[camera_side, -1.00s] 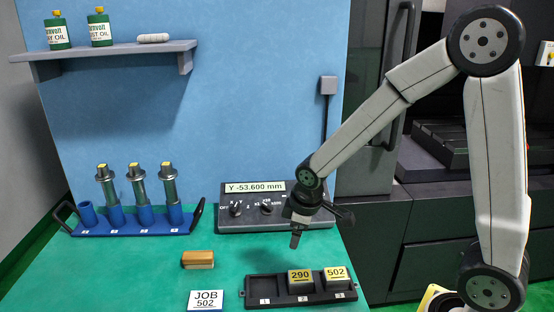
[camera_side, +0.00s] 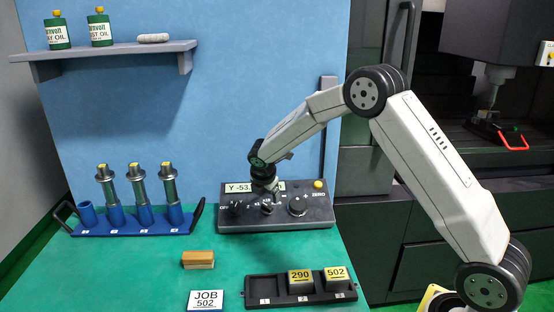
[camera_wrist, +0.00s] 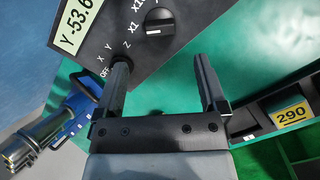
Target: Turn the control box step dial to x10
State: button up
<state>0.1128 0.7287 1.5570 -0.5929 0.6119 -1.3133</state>
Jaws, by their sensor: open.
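The control box (camera_side: 315,212) is a dark grey box at the back of the green table, with a row of dials. Its step dial (camera_wrist: 160,22) is a black knob with a white line, beside "X1" and other X marks; I cannot tell surely which mark it points to. My gripper (camera_wrist: 161,62) is open and empty, its fingers apart below the step dial in the wrist view. The left finger overlaps the axis dial (camera_wrist: 121,72), marked OFF, X, Y, Z.
Right of the step dial are a larger dial (camera_side: 297,206) and a yellow ZERO button (camera_side: 318,184). A blue rack (camera_side: 130,222) with metal cylinders stands left. In front are a brown block (camera_side: 198,259), a JOB 502 card (camera_side: 205,300) and a black tray (camera_side: 262,288) holding blocks 290 and 502.

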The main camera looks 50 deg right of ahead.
aim_at(267, 205)
jog(key=shift+x, duration=3.85)
grip_shut()
